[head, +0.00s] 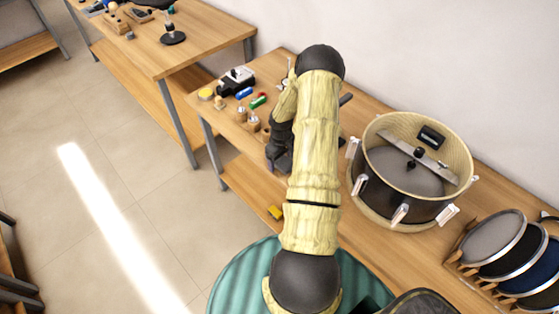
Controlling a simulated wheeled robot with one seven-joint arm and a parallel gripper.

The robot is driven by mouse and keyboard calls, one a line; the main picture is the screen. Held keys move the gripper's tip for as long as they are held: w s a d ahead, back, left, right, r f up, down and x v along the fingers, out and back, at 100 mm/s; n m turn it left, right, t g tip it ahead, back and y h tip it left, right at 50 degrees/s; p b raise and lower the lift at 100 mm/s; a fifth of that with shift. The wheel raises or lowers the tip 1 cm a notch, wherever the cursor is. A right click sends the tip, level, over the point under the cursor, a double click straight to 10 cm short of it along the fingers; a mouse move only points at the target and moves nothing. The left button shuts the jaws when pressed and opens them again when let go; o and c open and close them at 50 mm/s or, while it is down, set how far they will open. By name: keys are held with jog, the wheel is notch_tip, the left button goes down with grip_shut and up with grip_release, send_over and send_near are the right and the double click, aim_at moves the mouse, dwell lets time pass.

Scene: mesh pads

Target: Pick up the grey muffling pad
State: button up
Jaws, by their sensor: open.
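A round grey pad (491,237) with a dark rim stands tilted at the left end of a wooden rack (452,262) at the right; I take it for the grey muffling pad. Dark and navy round pads (527,262) stand behind and beside it. My gripper (279,161) is dark and hangs over the bench, left of my pale arm, which hides part of it. It is open, far left of the rack, with the drum between them. No pad shows in it, though its fingertips are hard to make out.
A large drum (382,214) with a pale rim, metal lugs and a crossbar stands open on the wooden bench (357,254). Small bottles, a red and a blue item, and a black-and-white device (237,81) lie at the bench's left end. The wall runs behind.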

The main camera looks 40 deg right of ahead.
jog(key=c, duration=1.1)
jog(key=shift+o, duration=0.2)
jog(key=shift+r, duration=0.1)
notch_tip(320, 180, up, 10)
jog(key=shift+f+b, duration=0.1)
jog(key=shift+b, duration=1)
